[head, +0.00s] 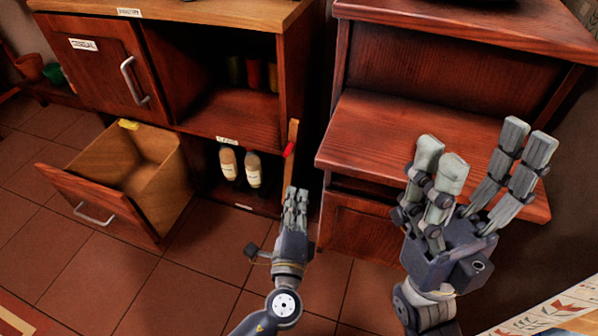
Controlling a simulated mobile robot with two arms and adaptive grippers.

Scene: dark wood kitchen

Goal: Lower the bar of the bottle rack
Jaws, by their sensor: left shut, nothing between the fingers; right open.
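The bottle rack is the low compartment of the wooden cabinet, with two pale bottles (240,167) standing inside. A narrow wooden bar (292,133) with a red grip (289,149) stands nearly upright at the rack's right side, so the front of the bottles is uncovered. My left gripper (297,195) is shut and empty, just below the bar's red grip. Its fingers overlap the bar's lower part in the picture; I cannot tell whether they touch. My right gripper (482,158) is open and empty, in front of the right cabinet's shelf.
The right cabinet's shelf (375,130) sticks out beside the rack. Tiled floor (190,270) is clear in front.

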